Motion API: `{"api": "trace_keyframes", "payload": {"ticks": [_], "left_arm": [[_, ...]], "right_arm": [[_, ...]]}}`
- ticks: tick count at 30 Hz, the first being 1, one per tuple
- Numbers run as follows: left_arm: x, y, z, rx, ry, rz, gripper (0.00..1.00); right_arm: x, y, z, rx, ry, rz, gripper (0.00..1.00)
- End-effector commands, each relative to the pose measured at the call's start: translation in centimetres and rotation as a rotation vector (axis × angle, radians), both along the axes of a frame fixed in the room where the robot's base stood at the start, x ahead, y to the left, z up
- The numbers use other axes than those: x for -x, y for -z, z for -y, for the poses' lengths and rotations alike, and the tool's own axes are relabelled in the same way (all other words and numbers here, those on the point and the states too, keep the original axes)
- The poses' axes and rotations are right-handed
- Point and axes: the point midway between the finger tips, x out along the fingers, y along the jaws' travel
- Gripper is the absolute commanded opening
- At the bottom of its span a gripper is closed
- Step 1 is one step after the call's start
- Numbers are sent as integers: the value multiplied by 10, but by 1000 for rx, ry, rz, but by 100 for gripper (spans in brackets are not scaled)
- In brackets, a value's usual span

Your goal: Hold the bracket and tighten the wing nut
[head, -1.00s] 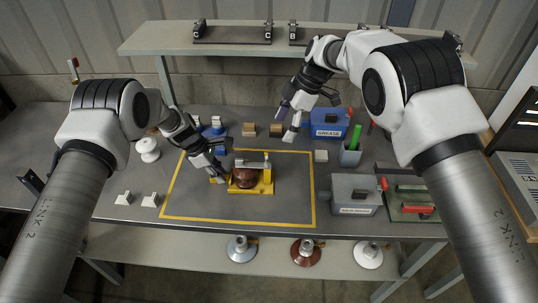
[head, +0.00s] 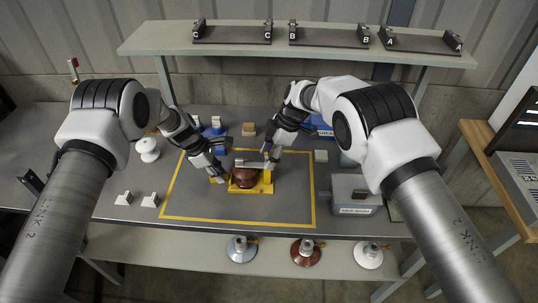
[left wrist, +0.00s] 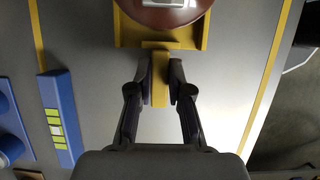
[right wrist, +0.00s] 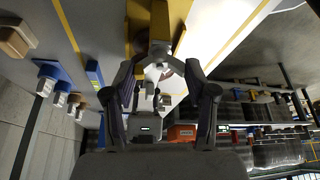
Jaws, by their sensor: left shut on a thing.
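The yellow bracket (head: 265,187) stands inside the yellow-outlined area of the table, with a brown insulator (head: 244,179) in it and a light grey bar (head: 249,163) across its top. My left gripper (head: 219,174) is shut on the bracket's yellow tab (left wrist: 159,84), seen between its fingers in the left wrist view. My right gripper (head: 271,160) is at the bracket's right end. In the right wrist view its fingers (right wrist: 162,76) are spread, with a pale metal part, apparently the wing nut (right wrist: 155,71), between them. I cannot tell whether they touch it.
A grey box (head: 354,193) stands at the right, and a blue grease box (head: 322,129) is behind my right arm. A white insulator (head: 148,149) and white blocks (head: 149,201) are at the left. The outlined area's front is clear.

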Motion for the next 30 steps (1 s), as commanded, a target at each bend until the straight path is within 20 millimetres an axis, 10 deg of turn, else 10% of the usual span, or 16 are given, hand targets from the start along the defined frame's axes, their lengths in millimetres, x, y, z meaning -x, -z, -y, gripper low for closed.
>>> {"api": "trace_keyframes", "payload": {"ticks": [30], "left_arm": [[0,-1,1,2,2,1,0]], "right_arm": [[2,0,-1,1,381,-3,19]]}}
